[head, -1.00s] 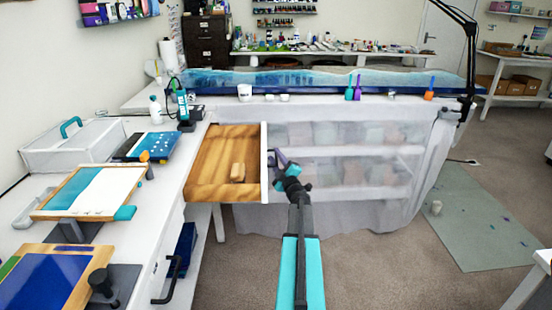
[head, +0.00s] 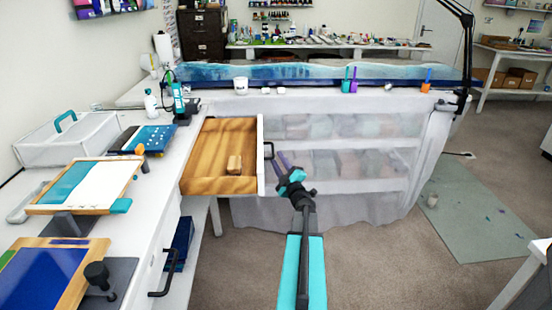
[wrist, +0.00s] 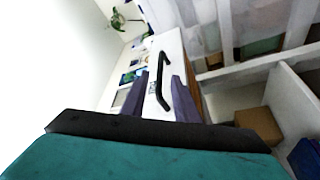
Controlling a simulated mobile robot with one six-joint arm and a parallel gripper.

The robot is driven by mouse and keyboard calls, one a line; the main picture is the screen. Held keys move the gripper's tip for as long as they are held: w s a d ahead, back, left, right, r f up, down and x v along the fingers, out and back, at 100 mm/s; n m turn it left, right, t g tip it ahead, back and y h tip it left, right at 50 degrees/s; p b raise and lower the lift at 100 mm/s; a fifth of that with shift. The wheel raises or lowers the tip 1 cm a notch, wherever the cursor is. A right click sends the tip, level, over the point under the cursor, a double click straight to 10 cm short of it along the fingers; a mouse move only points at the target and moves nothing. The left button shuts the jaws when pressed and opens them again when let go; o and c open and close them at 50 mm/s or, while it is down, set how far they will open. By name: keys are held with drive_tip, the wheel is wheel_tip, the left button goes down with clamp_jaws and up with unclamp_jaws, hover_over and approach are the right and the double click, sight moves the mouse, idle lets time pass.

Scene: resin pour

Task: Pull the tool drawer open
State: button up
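The tool drawer (head: 222,186) is pulled out from the white workbench, and its wooden inside shows. A small wooden block lies in it. Its white front (head: 261,165) carries a dark handle (head: 269,151). My gripper (head: 282,157) is just right of the handle, its purple fingers apart and empty. In the wrist view the fingers (wrist: 160,88) are spread, and the black handle (wrist: 163,80) appears between and beyond them on the white front. I see a gap between the fingers and the handle in the head view.
The workbench (head: 150,205) at left holds framed panels, and a lower black handle (head: 166,274) is on its side. A sheet-covered table (head: 340,205) with a blue resin slab (head: 310,78) stands behind my gripper.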

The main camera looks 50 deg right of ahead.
drive_tip(key=v, duration=0.7)
drive_tip(key=shift+w, duration=0.1)
idle(0.5)
drive_tip(key=w+a+f+m+g+y+p, duration=0.1)
drive_tip(key=w+a+f+m+g, duration=0.3)
drive_tip(key=f, duration=0.4)
drive_tip(key=w+a+f+m+g+p, duration=0.1)
drive_tip(key=w+a+f+g, duration=0.1)
drive_tip(key=w+a+f, duration=0.45)
drive_tip(key=s+a+f+m+g+y+p, duration=0.1)
drive_tip(key=a+f+g+y, duration=0.1)
drive_tip(key=a+f, duration=0.6)
drive_tip(key=s+a+f+m+g+y, duration=0.1)
drive_tip(key=s+a+f+g+y, duration=0.15)
drive_tip(key=a+f, duration=0.6)
drive_tip(key=s+a+f+g+y+p, duration=0.1)
drive_tip(key=s+a+f+g, duration=0.3)
drive_tip(key=a, duration=0.5)
drive_tip(key=s+a+f+g+y+p, duration=0.15)
drive_tip(key=s+a+f, duration=0.3)
drive_tip(key=a, duration=0.55)
drive_tip(key=s+a+n+g+y, duration=0.1)
drive_tip(key=s+a+g, duration=0.6)
drive_tip(key=s+a, duration=0.9)
drive_tip(key=s+y, duration=0.1)
drive_tip(key=s, duration=0.2)
drive_tip(key=shift+r+p, duration=0.2)
drive_tip(key=shift+p, duration=0.15)
